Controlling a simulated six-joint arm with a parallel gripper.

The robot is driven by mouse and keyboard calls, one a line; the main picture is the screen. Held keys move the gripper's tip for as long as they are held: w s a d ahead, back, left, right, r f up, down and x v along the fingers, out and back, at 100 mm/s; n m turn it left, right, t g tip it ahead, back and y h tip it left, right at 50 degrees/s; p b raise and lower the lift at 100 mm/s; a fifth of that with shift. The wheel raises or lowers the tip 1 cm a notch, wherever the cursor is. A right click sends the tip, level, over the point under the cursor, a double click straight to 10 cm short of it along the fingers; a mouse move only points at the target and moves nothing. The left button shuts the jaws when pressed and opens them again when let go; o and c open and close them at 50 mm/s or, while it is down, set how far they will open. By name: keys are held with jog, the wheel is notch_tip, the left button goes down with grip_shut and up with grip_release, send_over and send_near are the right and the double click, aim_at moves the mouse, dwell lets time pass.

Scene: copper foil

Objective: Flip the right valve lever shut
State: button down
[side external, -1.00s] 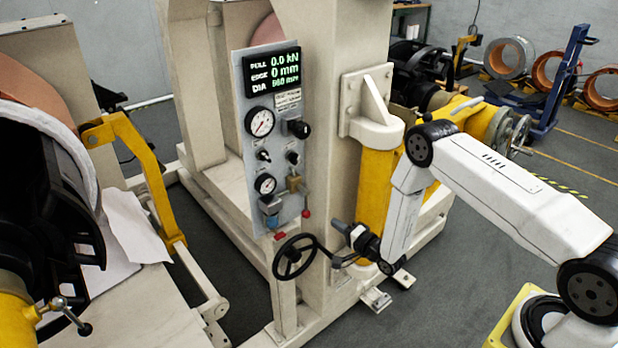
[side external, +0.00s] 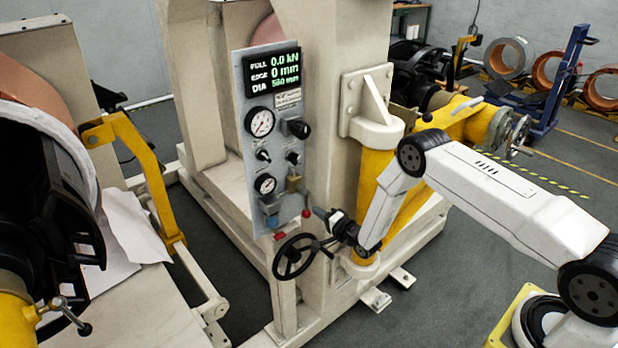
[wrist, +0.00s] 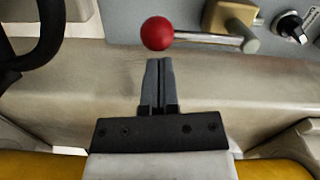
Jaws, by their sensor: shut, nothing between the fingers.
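The right valve (side external: 294,183) is a brass body low on the grey panel. Its metal lever hangs down to a red ball knob (side external: 306,213). In the wrist view the red knob (wrist: 157,33) is just beyond the fingertips, and the lever rod (wrist: 212,39) runs right from it to the brass valve body (wrist: 228,15). My gripper (side external: 319,212) is close to the right of the knob in the side view. In the wrist view my gripper (wrist: 157,62) is shut and empty, with a small apparent gap to the knob; I cannot tell whether they touch.
A black handwheel (side external: 294,257) stands below the panel, close to my wrist; its dark rim (wrist: 35,50) fills the left of the wrist view. The beige machine column (side external: 335,120) rises behind.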

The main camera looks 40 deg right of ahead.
aim_at(304, 216)
jog(key=shift+a+f+m, duration=0.15)
jog(key=shift+a+m, duration=0.45)
jog(key=shift+m, duration=0.2)
dwell(0.4)
jog(key=a+m, duration=0.3)
jog(key=shift+m, duration=0.4)
jog(key=shift+a+r+m+t, duration=0.15)
jog(key=shift+a+r+m, duration=1.2)
jog(key=shift+a, duration=0.3)
jog(key=shift+a+r+m+t, duration=0.15)
jog(key=shift+a+r+m, duration=1.2)
jog(key=shift+a, duration=0.25)
jog(key=s, duration=1)
jog(key=shift+d+f, duration=0.3)
jog(key=shift+f, duration=0.1)
